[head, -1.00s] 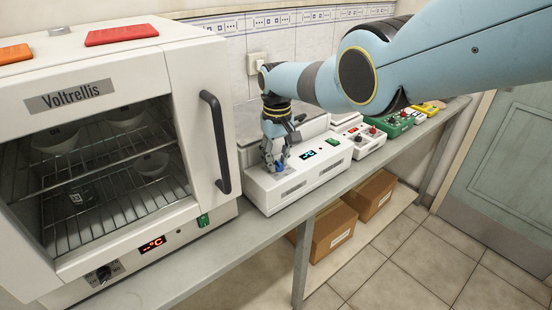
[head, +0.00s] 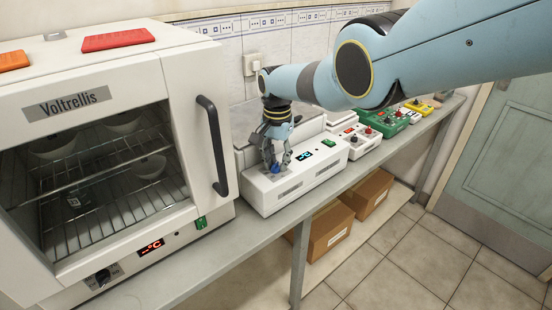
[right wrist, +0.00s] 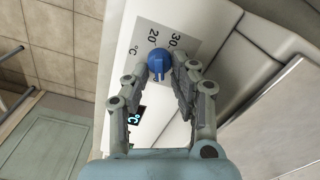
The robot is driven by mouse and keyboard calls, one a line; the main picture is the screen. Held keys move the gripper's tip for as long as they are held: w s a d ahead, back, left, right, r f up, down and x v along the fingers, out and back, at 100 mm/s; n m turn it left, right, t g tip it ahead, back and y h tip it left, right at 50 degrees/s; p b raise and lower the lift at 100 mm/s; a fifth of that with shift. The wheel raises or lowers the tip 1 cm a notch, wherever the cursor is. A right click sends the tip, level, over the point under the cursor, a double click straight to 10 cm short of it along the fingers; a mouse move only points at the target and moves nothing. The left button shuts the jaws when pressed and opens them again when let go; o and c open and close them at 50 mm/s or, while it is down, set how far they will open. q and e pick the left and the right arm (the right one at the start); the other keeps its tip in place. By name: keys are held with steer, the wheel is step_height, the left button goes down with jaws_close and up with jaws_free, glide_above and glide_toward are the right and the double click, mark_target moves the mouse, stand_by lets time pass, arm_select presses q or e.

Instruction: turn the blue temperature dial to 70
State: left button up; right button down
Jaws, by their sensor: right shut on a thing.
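The blue temperature dial (head: 276,169) sits on top of the white hotplate unit (head: 318,174), at its left end. In the right wrist view, the blue dial (right wrist: 158,66) has the printed marks 20 and 30 and a °C sign beside it. My right gripper (head: 277,163) comes down over the dial and is shut on it, with one finger on each side in the right wrist view (right wrist: 161,70). The lit blue display (head: 303,156) shows a °C sign; I cannot read a number. My left gripper is not in view.
A white Voltrellis oven (head: 180,110) with a black handle (head: 213,145) stands close at the left. Further white, green (head: 392,123) and yellow (head: 418,106) units line the bench to the right. Cardboard boxes (head: 330,232) sit on the shelf below.

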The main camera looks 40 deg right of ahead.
mark_target(279, 167)
steer(key=m, duration=0.3)
steer(key=m+p, duration=0.1)
steer(key=m, duration=0.1)
steer(key=shift+s, duration=0.25)
steer(key=m, duration=0.6)
steer(key=shift+s+p, duration=0.2)
steer(key=shift+p, duration=0.2)
steer(key=shift+m, duration=0.3)
steer(key=c, duration=1.3)
jaws_free()
steer(key=shift+r, duration=0.1)
steer(key=shift+w+r, duration=0.1)
steer(key=shift+r, duration=0.45)
step_height(279, 167, up, 11)
steer(key=shift+f, duration=0.15)
